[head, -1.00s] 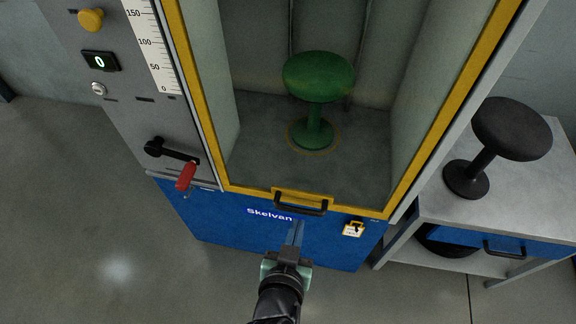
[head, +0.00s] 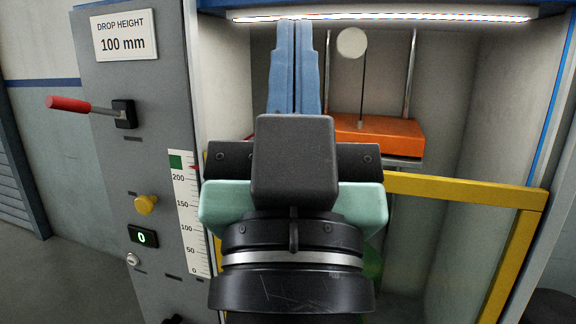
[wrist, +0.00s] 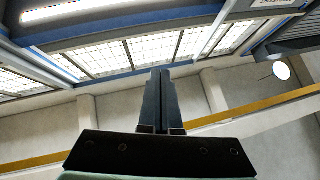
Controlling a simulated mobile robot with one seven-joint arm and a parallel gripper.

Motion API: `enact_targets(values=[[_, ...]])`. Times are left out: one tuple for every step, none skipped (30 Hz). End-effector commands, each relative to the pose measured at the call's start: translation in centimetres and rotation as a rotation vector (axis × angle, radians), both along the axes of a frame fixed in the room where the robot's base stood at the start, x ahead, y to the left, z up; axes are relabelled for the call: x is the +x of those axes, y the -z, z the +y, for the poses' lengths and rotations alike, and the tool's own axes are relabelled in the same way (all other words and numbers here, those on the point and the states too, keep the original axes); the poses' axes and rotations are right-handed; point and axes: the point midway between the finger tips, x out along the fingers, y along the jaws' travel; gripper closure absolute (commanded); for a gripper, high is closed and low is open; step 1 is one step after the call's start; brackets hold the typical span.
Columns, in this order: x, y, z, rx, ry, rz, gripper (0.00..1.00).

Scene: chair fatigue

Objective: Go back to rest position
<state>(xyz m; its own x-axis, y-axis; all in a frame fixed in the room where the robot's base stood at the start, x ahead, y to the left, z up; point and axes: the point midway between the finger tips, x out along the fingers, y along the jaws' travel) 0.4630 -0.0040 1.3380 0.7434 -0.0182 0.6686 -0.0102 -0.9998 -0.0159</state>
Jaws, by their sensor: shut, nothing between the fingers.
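My gripper (head: 296,30) is large in the middle of the head view, pointing up, with its two blue fingers together and nothing between them. Its shut fingers also show in the wrist view (wrist: 160,78), pointing up toward ceiling windows. The gripper is in front of the test machine's opening and hides much of it. A sliver of the green stool (head: 373,262) shows low behind the gripper; the rest is hidden.
An orange block (head: 380,135) sits inside the machine beside vertical rods. A yellow frame (head: 465,190) crosses the opening. On the grey panel are a red-handled lever (head: 70,104), a yellow knob (head: 146,205), a display reading 0 (head: 142,237) and a height scale (head: 190,215).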

Motion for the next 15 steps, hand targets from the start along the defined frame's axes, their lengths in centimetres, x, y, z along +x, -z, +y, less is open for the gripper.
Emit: enact_targets(values=[[-2.0, -2.5, 0.3, -0.012, -0.009, -0.072, 1.0], [-3.2, -3.7, 0.5, -0.02, -0.011, -0.109, 1.0], [-2.6, -5.3, 0.5, -0.019, -0.01, -0.09, 1.0], [-2.5, -6.0, 0.5, -0.019, -0.01, -0.086, 1.0], [-2.5, -6.8, 0.4, -0.019, -0.01, -0.085, 1.0], [-2.4, -7.7, 0.5, -0.019, -0.01, -0.084, 1.0], [-2.4, -8.5, 0.5, -0.019, -0.01, -0.084, 1.0], [-2.4, -9.2, 0.4, -0.019, -0.01, -0.083, 1.0], [-2.4, -10.3, 0.5, -0.019, -0.01, -0.083, 1.0], [-2.4, -11.1, 0.4, -0.019, -0.01, -0.082, 1.0], [-2.4, -12.0, 0.5, -0.019, -0.01, -0.082, 1.0], [-2.4, -13.2, 0.5, -0.018, -0.01, -0.082, 1.0], [-2.4, -14.0, 0.5, -0.018, -0.01, -0.081, 1.0], [-2.3, -14.9, 0.5, -0.018, -0.01, -0.081, 1.0], [-2.3, -15.9, 0.5, -0.018, -0.01, -0.081, 1.0]])
